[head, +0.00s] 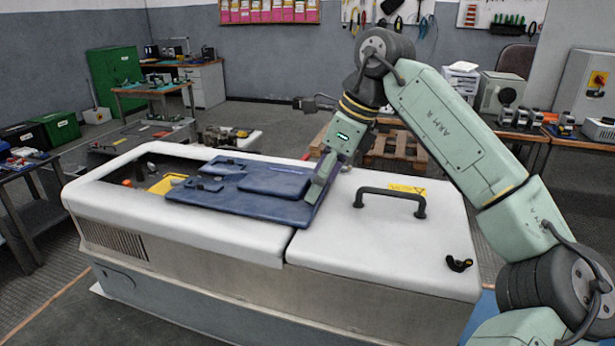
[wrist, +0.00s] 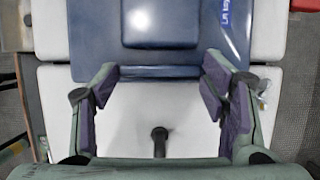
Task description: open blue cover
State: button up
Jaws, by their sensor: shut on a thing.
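The blue cover (head: 240,200) lies flat on top of the white cabinet (head: 370,245), with raised panels on its face. To its left an opening (head: 135,180) in the cabinet top is exposed, with a yellow part inside. My gripper (head: 318,190) is at the cover's right edge. The exact contact at the fingertips is hard to see.
A black handle (head: 390,201) stands up from the white top right of my gripper, with a small black fitting (head: 459,264) near the front right corner. A wooden pallet (head: 390,150) lies behind the cabinet. Workbenches (head: 150,90) stand farther back.

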jog(key=shift+s+d, duration=0.25)
jog(key=shift+d, duration=0.3)
jog(key=o, duration=1.7)
jog(key=v, duration=1.2)
jog(key=shift+s+f, duration=0.1)
